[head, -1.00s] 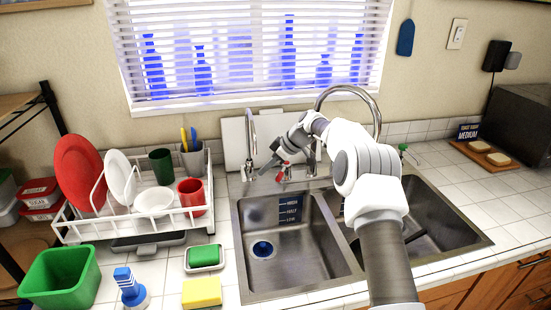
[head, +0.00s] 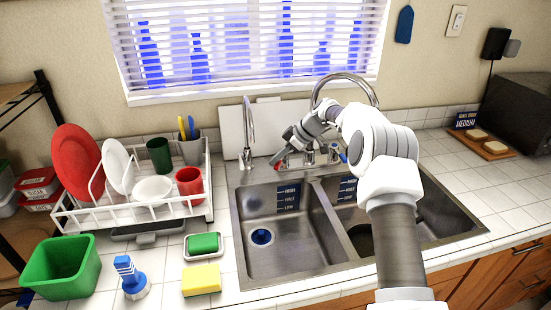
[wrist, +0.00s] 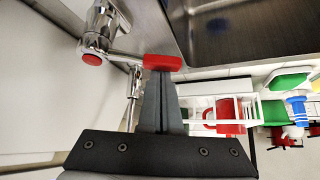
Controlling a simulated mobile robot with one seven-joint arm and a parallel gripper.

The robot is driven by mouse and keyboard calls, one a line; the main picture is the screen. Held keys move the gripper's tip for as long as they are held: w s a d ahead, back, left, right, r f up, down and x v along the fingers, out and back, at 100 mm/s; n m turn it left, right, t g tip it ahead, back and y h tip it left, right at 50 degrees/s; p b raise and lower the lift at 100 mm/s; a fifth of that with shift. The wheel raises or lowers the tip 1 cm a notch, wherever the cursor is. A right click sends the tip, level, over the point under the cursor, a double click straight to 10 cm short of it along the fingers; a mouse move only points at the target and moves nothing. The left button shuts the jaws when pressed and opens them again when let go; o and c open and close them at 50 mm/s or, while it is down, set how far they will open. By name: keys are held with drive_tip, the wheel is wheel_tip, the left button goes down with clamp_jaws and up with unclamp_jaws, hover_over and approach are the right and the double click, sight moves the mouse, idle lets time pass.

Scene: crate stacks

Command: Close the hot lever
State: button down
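The hot lever's red tip (wrist: 163,62) is at the end of my gripper's fingers in the wrist view. A thin metal arm joins it to the chrome hot valve with a red cap (wrist: 92,58). In the head view the red tip (head: 277,166) shows at the left of the faucet base, behind the sink's rear rim. My gripper (wrist: 162,75) looks shut, its two fingers together in a narrow wedge. The fingertips are against or just beside the red tip; I cannot tell if they touch. In the head view my gripper (head: 281,158) reaches down from the right.
The curved faucet spout (head: 347,76) rises behind my arm. A blue-marked cold lever (head: 343,156) is at the right of the faucet base. A slim second tap (head: 247,130) stands to the left. The dish rack (head: 203,214) is further left. The left basin (head: 285,245) is clear.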

drive_tip(key=shift+d+n, duration=0.2)
drive_tip(key=shift+n, duration=0.1)
drive_tip(key=shift+s+d+n+g+p, duration=0.2)
drive_tip(key=shift+d+n+g+p, duration=0.15)
drive_tip(key=shift+d+n+g, duration=0.55)
drive_tip(key=shift+d, duration=0.9)
